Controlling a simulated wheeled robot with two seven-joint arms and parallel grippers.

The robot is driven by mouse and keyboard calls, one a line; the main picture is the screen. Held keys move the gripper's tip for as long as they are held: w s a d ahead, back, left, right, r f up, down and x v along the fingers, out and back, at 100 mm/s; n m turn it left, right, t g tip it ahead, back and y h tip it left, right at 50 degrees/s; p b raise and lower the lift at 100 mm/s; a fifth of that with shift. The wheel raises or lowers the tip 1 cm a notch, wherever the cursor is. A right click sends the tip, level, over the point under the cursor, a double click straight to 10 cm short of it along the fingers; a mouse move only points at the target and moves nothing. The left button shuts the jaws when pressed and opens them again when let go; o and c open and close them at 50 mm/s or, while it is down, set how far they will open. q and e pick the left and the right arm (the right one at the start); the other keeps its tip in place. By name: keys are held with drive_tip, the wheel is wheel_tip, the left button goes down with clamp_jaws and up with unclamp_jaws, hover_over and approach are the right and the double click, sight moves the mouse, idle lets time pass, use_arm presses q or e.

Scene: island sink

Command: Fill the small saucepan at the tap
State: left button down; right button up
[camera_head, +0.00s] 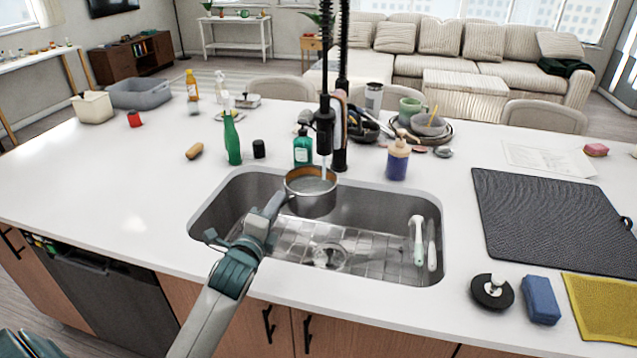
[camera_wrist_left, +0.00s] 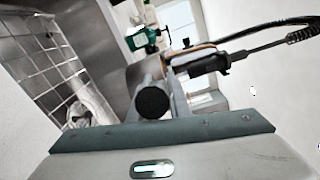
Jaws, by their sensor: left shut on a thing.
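The small saucepan (camera_head: 311,199) is held over the back part of the sink, under the black tap (camera_head: 325,125). A thin stream runs from the tap head down into the pan, and a greyish water surface shows inside its brown rim. My left gripper (camera_head: 270,212) is shut on the pan's handle, at the pan's left front. In the left wrist view the round dark end of the handle (camera_wrist_left: 152,103) faces the camera, and the tap head (camera_wrist_left: 208,63) shows beyond it. The pan looks about level. My right gripper is not in view.
The sink (camera_head: 375,262) has a gridded bottom and a white brush (camera_head: 418,240) at its right. A green bottle (camera_head: 232,138), a teal soap bottle (camera_head: 303,147) and a purple-and-cream bottle (camera_head: 397,160) stand behind it. A dark drying mat (camera_head: 550,220) lies right.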

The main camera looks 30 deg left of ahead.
use_arm(q)
drive_tip(key=shift+s+a+r+p, duration=0.15)
drive_tip(key=shift+s+p, duration=0.15)
drive_tip(key=shift+s, duration=0.95)
